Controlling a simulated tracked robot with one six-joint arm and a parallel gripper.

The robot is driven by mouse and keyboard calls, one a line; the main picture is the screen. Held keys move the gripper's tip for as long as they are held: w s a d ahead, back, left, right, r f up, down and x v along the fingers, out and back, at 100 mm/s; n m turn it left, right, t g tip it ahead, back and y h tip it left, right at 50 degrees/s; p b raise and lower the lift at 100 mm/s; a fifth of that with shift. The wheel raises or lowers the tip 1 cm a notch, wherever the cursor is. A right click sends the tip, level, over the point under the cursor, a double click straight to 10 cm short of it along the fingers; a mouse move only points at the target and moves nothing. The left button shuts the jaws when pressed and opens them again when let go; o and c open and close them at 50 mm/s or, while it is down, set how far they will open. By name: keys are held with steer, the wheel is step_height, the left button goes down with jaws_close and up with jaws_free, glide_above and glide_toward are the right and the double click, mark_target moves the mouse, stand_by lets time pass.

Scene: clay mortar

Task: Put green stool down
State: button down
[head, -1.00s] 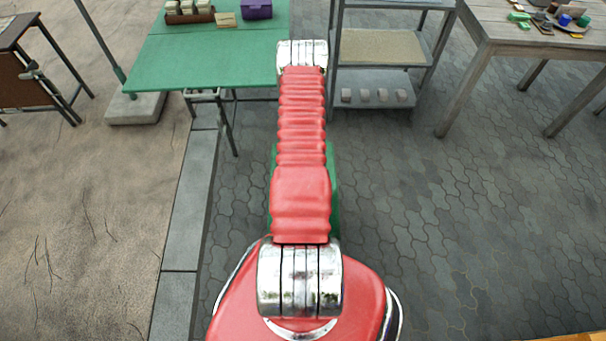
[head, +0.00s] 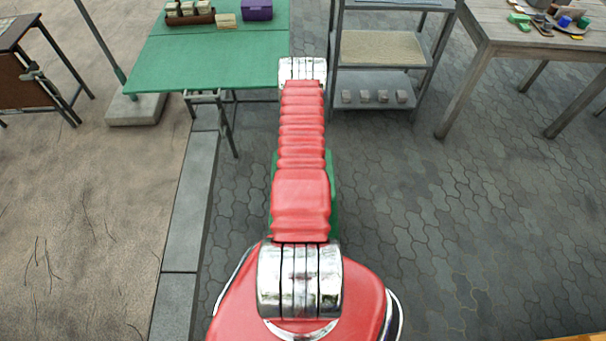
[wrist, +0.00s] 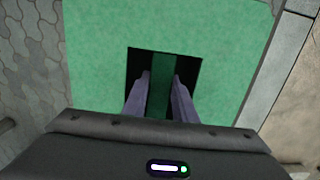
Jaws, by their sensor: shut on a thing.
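The green stool (wrist: 100,60) fills most of the wrist view, its flat top seen from above. A dark square opening in the top has a green bar running across it. My gripper (wrist: 161,77) reaches into the opening with one finger on each side of the bar, shut on it. In the head view my red arm hides the gripper and most of the stool; only narrow green edges of the stool (head: 334,195) show beside the arm. I cannot tell whether its feet touch the ground.
A green table (head: 205,60) with small boxes stands ahead to the left, a grey shelf rack (head: 380,80) ahead, and a wooden table (head: 530,40) at the right. A stone kerb (head: 190,205) runs along the left. The paving (head: 450,240) at the right is clear.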

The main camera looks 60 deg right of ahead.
stand_by(0.3)
steer(key=c, duration=1.4)
jaws_free()
steer(key=shift+c, duration=0.2)
step_height(320, 180, up, 12)
steer(key=shift+w+d, duration=0.2)
steer(key=shift+d, duration=0.2)
steer(key=shift+r, duration=0.1)
